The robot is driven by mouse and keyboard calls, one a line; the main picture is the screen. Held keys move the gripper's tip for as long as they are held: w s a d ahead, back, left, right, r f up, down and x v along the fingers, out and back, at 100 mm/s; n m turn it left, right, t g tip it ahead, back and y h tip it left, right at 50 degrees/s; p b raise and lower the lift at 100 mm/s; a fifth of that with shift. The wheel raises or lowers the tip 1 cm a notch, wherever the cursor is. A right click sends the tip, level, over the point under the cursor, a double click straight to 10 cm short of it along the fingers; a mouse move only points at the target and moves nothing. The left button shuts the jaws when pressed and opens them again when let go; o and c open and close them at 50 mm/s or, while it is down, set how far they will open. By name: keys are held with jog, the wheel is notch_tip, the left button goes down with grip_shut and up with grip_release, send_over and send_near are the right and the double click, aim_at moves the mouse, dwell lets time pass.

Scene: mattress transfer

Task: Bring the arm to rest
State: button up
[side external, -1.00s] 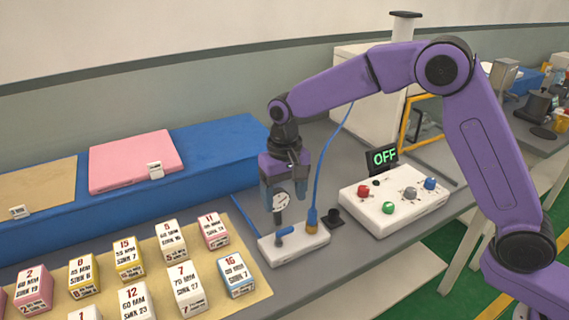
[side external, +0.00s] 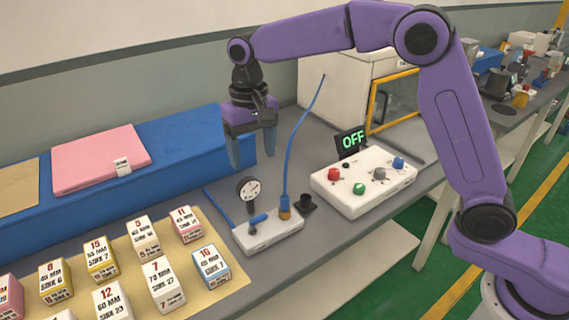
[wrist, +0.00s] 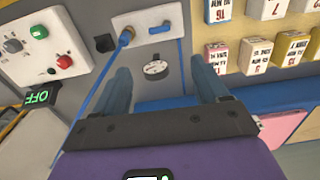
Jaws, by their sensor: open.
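My purple arm holds my gripper (side external: 250,150) up above the grey bench, behind the white valve block. The gripper is open and nothing is between its fingers. In the wrist view the two fingers of my gripper (wrist: 163,85) stand wide apart, with the round dial gauge (wrist: 155,69) seen beyond them. In the side view the gauge (side external: 249,187) stands upright at the valve block (side external: 268,233), which has a blue lever and a blue hose with a brass fitting. The gripper is clear of the gauge.
A white control box (side external: 363,182) with coloured knobs stands to the right, its display (side external: 351,140) reading OFF. Several numbered blocks (side external: 164,285) stand on a tan mat (side external: 232,281) at the front left. A pink slab (side external: 98,158) lies on a long blue block (side external: 180,142) at the back.

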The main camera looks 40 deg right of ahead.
jog(key=s+d+f+n, duration=0.1)
jog(key=s+d+n, duration=0.3)
jog(key=s, duration=0.7)
jog(key=s+d+f+n, duration=0.2)
jog(key=s+d+n, duration=0.2)
jog(key=s+d, duration=0.5)
jog(key=s+d+f+n, duration=0.1)
jog(key=s+d+n, duration=0.3)
jog(key=s, duration=0.9)
jog(key=shift+s+d+f+n, duration=0.15)
jog(key=shift+s+d+n, duration=0.25)
jog(key=shift+d, duration=0.85)
jog(key=shift+w, duration=0.1)
